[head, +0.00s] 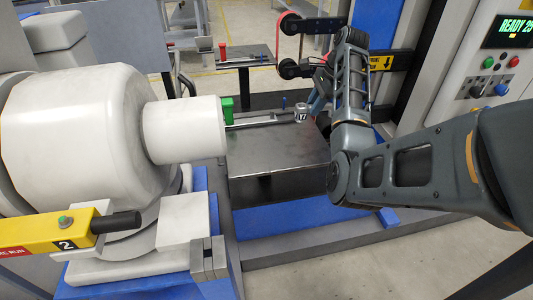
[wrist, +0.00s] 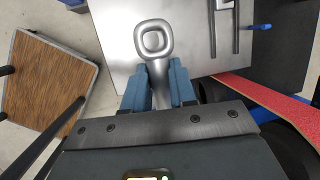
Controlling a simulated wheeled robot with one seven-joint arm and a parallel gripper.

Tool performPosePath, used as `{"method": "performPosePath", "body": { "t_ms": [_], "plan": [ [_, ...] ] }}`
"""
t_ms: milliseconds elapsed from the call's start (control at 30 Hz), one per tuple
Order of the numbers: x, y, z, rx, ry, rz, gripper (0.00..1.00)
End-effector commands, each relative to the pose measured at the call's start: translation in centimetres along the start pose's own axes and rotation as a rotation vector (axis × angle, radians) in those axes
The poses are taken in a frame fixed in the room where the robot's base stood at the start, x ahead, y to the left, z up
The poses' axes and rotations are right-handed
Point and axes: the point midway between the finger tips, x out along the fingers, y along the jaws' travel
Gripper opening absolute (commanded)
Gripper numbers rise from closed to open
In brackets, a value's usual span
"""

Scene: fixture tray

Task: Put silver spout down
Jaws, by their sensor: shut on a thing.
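The silver spout (wrist: 152,38) is a smooth grey piece with a ring-shaped end and a squarish hole. In the wrist view its stem lies between the blue fingers of my gripper (wrist: 158,85), which is shut on it. The ring end points away from my gripper, over a flat grey metal surface (wrist: 120,20). In the head view my gripper (head: 316,104) is small, above the back right part of the metal block (head: 275,160). The spout (head: 300,109) shows beside the fingers, near a "17" mark. I cannot tell whether it touches the surface.
A metal rail (head: 258,122) lies along the back of the block, beside a green piece (head: 227,110). A large white machine (head: 75,125) fills the left. A control panel (head: 490,75) stands at right. The front of the block's top is clear. A wood-topped stand (wrist: 48,85) shows in the wrist view.

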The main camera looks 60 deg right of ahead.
Motion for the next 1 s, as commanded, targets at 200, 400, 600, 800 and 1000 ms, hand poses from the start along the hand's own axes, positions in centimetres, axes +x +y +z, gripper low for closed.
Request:
{"method": "performPosePath", "body": {
  "t_ms": [200, 400, 600, 800, 1000],
  "plan": [
    [2.2, 0.3, 1.9, -0.002, 0.002, 0.003, 0.00],
    [5.8, 0.4, 5.2, -0.002, 0.001, 0.002, 0.00],
    [8.7, 0.4, 7.9, -0.001, 0.001, 0.000, 0.00],
    [10.0, 0.5, 8.8, 0.001, 0.002, -0.001, 0.00],
    [12.4, 1.1, 8.1, 0.002, 0.002, 0.001, 0.00]
  ]
}}
